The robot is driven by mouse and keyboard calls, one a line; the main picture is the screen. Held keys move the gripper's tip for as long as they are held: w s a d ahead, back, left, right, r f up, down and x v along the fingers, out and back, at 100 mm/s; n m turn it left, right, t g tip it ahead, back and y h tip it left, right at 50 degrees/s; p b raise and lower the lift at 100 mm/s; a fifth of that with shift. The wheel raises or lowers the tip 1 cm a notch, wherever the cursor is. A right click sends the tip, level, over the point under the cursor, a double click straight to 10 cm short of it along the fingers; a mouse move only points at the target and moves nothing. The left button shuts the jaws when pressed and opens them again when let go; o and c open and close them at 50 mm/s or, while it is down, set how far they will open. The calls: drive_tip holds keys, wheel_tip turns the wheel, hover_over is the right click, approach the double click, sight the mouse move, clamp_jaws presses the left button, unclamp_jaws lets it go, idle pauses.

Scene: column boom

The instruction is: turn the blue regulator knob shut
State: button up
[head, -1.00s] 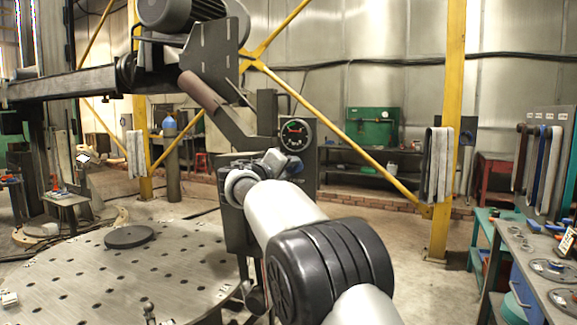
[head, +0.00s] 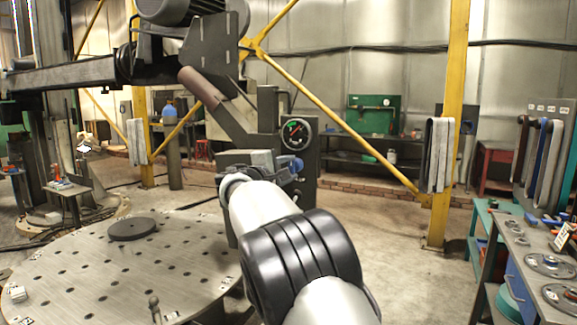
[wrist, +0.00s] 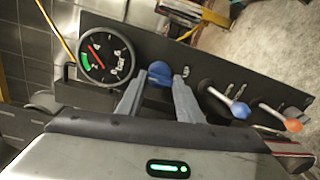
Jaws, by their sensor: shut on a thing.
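The blue regulator knob (wrist: 160,72) sits on a dark upright panel (wrist: 215,62), right of a round pressure gauge (wrist: 104,53) in the wrist view. My gripper (wrist: 158,92) has its two grey fingers on either side of the knob, shut on it; the exact contact is partly hidden. In the head view the blue knob (head: 292,164) shows just beyond my gripper (head: 284,172), below the gauge (head: 295,131). The gauge has a black face, a green band and a red needle.
A blue-tipped lever (wrist: 240,109) and an orange-tipped lever (wrist: 292,125) stick out of the same panel to the right of my fingers. A round perforated table (head: 70,265) lies at left; a workbench (head: 520,240) with tools stands at right. A dark boom arm (head: 70,83) hangs overhead.

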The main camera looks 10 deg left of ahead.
drive_tip(key=shift+r, duration=0.1)
idle(0.3)
drive_tip(key=o, duration=1)
drive_tip(key=f+b+v, duration=0.1)
drive_tip(key=b+v, duration=0.1)
drive_tip(key=v, duration=1.5)
drive_tip(key=shift+s+r, duration=0.15)
drive_tip(key=shift+r, duration=0.2)
